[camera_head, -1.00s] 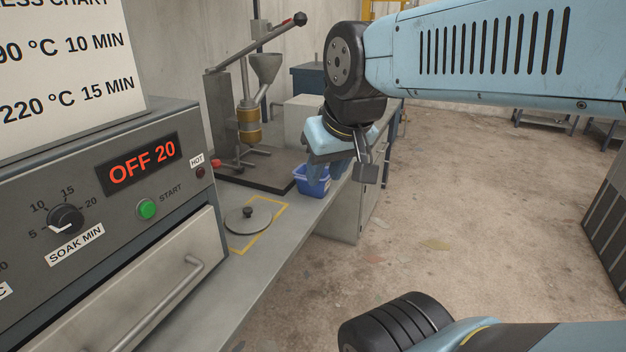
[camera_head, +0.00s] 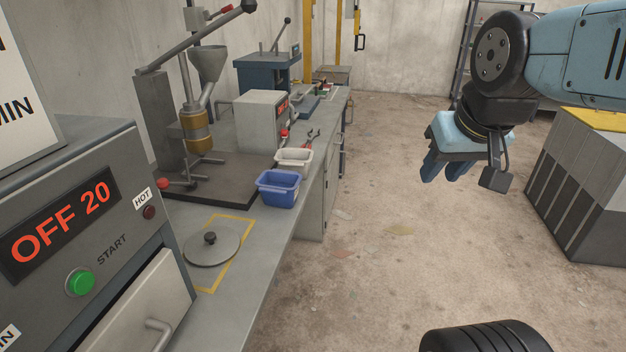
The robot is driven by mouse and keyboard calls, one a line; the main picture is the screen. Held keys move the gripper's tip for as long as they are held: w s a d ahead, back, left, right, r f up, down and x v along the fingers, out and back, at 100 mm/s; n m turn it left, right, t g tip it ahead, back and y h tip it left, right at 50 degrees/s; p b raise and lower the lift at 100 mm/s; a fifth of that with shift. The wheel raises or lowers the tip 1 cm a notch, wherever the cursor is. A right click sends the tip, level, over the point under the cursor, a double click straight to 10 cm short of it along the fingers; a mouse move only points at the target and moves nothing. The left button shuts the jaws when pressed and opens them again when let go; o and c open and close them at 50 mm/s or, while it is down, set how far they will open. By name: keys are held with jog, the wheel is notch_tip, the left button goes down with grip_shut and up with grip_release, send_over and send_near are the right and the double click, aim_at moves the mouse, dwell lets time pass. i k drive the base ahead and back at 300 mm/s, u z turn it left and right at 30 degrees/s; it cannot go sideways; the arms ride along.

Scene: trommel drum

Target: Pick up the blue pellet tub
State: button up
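The blue pellet tub (camera_head: 279,191) sits upright on the grey bench, near its front edge and at the right edge of the press's dark base plate. It is in full view. My gripper (camera_head: 445,178) hangs over the open floor, well to the right of the tub and apart from it. Its fingers point down with a gap between them, and nothing shows between them.
A white tub (camera_head: 294,159) stands just behind the blue one. A lever press (camera_head: 195,120) stands left of it. A round lid (camera_head: 212,249) lies on the bench in front. The oven (camera_head: 85,235) fills the left foreground.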

aim_at(279, 188)
jog(key=z, duration=0.75)
jog(key=k, duration=1.3)
jog(key=u, duration=0.9)
jog(key=i, duration=1.65)
jog(key=u, duration=0.05)
